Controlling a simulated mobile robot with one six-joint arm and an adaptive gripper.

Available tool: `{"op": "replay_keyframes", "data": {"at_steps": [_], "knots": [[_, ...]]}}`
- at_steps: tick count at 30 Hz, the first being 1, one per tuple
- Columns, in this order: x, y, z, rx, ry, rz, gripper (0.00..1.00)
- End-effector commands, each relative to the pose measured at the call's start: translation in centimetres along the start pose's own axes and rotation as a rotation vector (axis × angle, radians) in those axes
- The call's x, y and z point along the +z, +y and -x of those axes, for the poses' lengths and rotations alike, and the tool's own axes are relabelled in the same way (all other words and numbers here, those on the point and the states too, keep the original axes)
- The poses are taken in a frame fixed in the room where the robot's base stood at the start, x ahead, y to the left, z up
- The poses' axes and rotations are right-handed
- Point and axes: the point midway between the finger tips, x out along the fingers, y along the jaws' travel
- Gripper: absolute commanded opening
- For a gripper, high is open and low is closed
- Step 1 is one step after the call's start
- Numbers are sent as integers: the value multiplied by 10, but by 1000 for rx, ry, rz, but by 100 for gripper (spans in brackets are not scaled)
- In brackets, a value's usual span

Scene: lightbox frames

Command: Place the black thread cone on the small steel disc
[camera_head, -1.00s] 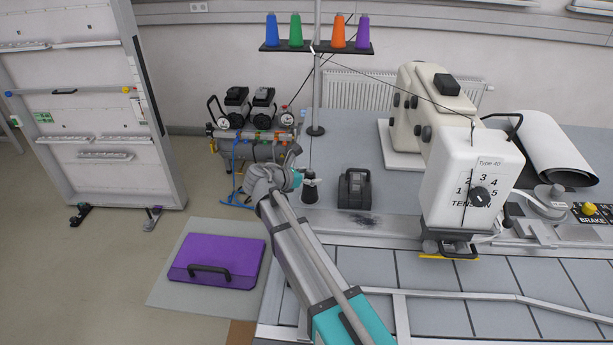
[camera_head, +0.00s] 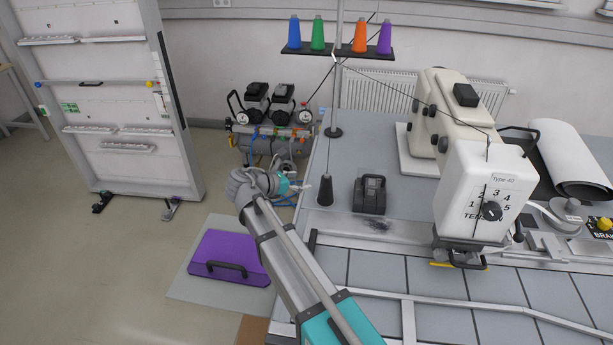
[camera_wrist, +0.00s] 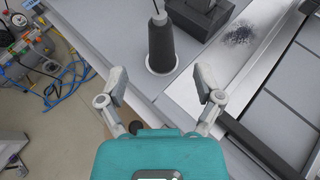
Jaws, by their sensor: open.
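The black thread cone (camera_head: 325,190) stands upright on the left part of the sewing table, left of a dark block. It also shows at the top of the wrist view (camera_wrist: 161,42), beyond my fingers. A pale round rim (camera_wrist: 150,69) shows around the cone's foot. It looks like the small steel disc under the cone, though most of it is hidden. My gripper (camera_wrist: 162,82) is open and empty, its two fingers spread wide on the near side of the cone. In the head view my gripper (camera_head: 302,187) is left of the cone, apart from it.
The dark block (camera_head: 370,194) stands close to the right of the cone. A sewing machine (camera_head: 480,190) stands farther right. A rack with coloured cones (camera_head: 337,50) rises behind on a post. A compressor with hoses (camera_head: 270,130) and a purple case (camera_head: 230,257) are on the floor left.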

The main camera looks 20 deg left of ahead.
Motion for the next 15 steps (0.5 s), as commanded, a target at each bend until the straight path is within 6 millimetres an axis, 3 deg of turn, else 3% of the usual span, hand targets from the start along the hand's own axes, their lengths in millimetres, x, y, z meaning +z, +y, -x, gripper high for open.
{"op": "replay_keyframes", "data": {"at_steps": [6, 15], "knots": [[0, 0, 12, 0, 0, -1, 84], [0, 0, 13, 0, 0, 0, 84]]}}
